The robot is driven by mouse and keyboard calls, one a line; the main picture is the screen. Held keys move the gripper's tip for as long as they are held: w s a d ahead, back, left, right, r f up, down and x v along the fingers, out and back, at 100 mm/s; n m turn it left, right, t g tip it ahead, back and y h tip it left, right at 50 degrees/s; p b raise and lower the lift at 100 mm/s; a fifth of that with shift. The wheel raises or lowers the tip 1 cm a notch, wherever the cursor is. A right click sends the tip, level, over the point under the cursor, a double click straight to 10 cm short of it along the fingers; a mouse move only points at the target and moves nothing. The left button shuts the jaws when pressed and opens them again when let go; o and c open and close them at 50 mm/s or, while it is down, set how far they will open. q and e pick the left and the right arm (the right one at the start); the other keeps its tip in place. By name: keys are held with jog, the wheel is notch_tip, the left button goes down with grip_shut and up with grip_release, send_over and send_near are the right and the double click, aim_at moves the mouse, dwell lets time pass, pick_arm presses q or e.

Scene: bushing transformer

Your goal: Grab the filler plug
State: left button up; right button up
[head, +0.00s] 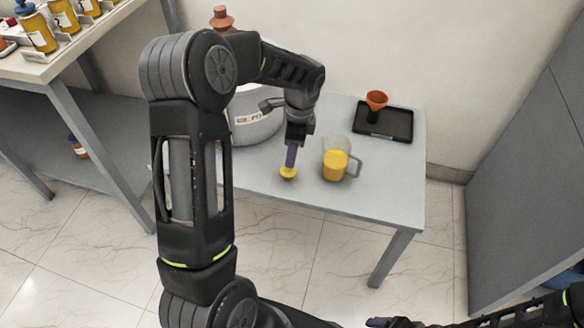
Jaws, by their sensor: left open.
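The filler plug looks to be the small yellow piece (288,174) on the grey table, near its front edge. My left gripper (290,164) points down right over it, with its purple fingertip at the top of the yellow piece. The gripper is open; whether the fingers touch the plug cannot be made out.
A grey tank (256,125) stands left of the gripper, partly hidden by my left arm. A clear jug (337,160) with yellow liquid stands close on the right. A black tray (395,128) with an orange funnel (376,99) is at back right. A grey cabinet (530,170) stands right.

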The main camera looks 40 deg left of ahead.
aim_at(288, 172)
pick_arm(q)
jog(key=shift+a+f, duration=0.1)
jog(key=shift+f, duration=1.25)
jog(key=shift+s+a+f+b, duration=0.15)
jog(key=shift+f+b, duration=0.1)
jog(key=shift+f, duration=1.05)
jog(key=shift+s+a+f+b, duration=0.15)
jog(key=shift+f+b, duration=0.1)
jog(key=shift+f, duration=1.05)
jog(key=c, duration=1.1)
